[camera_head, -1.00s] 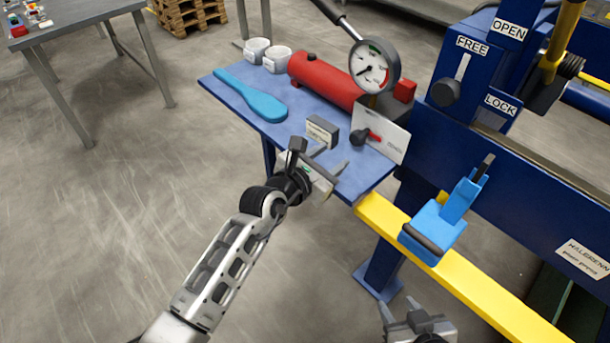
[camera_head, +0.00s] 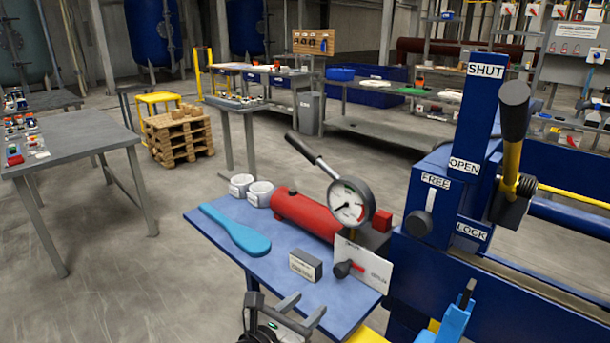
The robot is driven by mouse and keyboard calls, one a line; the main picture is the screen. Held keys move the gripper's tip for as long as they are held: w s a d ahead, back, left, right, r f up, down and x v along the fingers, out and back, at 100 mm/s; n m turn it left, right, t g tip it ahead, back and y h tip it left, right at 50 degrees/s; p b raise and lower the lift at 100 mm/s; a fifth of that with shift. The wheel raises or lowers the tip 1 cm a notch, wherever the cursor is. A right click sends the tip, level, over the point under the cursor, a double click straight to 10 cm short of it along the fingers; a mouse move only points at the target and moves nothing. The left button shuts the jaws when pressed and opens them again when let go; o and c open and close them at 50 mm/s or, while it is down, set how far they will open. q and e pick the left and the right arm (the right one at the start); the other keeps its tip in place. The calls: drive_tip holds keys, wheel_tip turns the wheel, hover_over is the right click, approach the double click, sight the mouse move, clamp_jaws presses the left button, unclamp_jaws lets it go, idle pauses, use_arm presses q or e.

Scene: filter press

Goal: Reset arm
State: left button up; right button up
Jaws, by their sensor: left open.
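My left gripper (camera_head: 311,302) is at the bottom edge of the head view, by the front edge of the blue bench plate (camera_head: 225,238). Its two fingers are apart and nothing shows between them. Most of my left arm is below the picture. My right gripper is not in view. The hand pump beside it has a red cylinder (camera_head: 303,215), a pressure gauge (camera_head: 350,201) and a lever (camera_head: 303,149) slanting up to the left. A small grey labelled block (camera_head: 305,265) lies on the plate, just beyond the left gripper.
A blue clamp (camera_head: 452,325) is partly cut off below. Open floor lies left, before a grey table (camera_head: 85,140).

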use_arm(q)
drive_tip(key=s+a+f+n+t+y, duration=0.1)
drive_tip(key=s+a+f+n+y, duration=0.35)
drive_tip(key=n, duration=0.85)
drive_tip(key=s+a+f+n+t+y, duration=0.15)
drive_tip(key=s+a+n, duration=0.5)
drive_tip(key=n, duration=0.65)
drive_tip(key=s+a+f+n+g, duration=0.4)
drive_tip(key=s+f+n, duration=0.5)
drive_tip(key=n, duration=0.5)
drive_tip(key=shift+s+g, duration=0.75)
drive_tip(key=shift+s, duration=0.3)
